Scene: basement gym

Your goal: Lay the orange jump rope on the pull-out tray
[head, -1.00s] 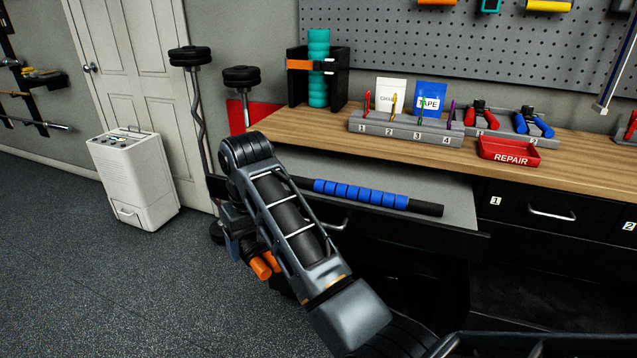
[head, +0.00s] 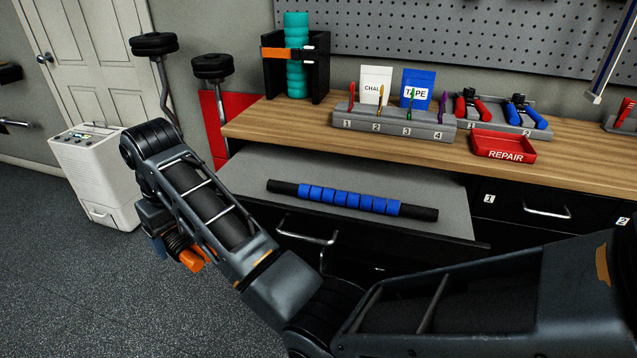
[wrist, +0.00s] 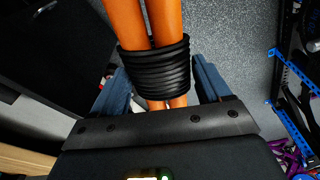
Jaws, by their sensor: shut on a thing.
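The orange jump rope (head: 192,260) hangs below my wrist in the head view, at the left, off to the side of the bench. In the wrist view its orange handles and wound black cord (wrist: 155,68) lie between the blue fingers. My gripper (wrist: 160,85) is shut on the black coil; in the head view its fingers are mostly hidden behind my arm. The grey pull-out tray (head: 415,185) is out below the bench top, right of the rope. A black stick with blue rollers (head: 348,199) lies across the tray, with bare surface behind and left of it.
The wooden bench top (head: 250,122) overhangs the tray's back. It carries a numbered tool rack (head: 395,128) and a red REPAIR bin (head: 503,147). A drawer handle (head: 307,231) sticks out below the tray. A white appliance (head: 95,180) and dumbbell bars (head: 212,68) stand at the left.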

